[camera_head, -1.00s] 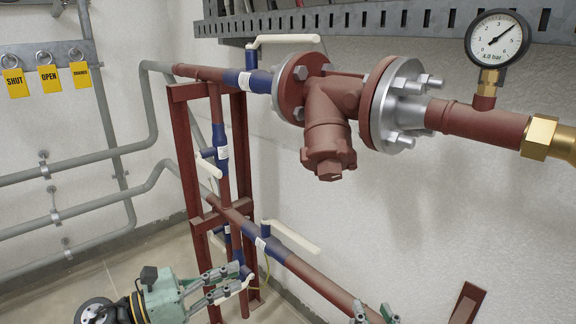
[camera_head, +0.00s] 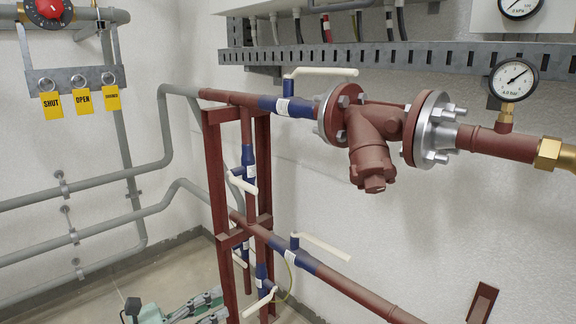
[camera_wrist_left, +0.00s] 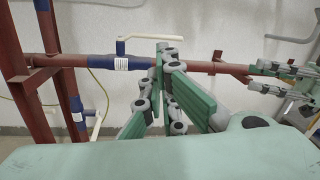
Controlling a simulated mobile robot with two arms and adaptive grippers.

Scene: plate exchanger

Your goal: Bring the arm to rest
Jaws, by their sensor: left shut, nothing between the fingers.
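My left gripper (camera_head: 217,304) shows at the bottom edge of the head view, low in front of the red pipe frame. In the left wrist view its fingertips (camera_wrist_left: 165,50) are together with nothing between them. There they overlap the lower red pipe (camera_wrist_left: 200,66) in the picture; I cannot tell the gap to it. My right gripper (camera_wrist_left: 262,78) shows at the right of the left wrist view, its fingers pointing left, and I cannot tell its opening. It is outside the head view.
A red frame (camera_head: 217,180) carries pipes with blue valves and white levers (camera_head: 325,250). A flanged red strainer (camera_head: 372,150) and a pressure gauge (camera_head: 514,78) are above right. SHUT and OPEN tags (camera_head: 52,105) hang at left. Grey pipes (camera_head: 80,190) run along the left wall.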

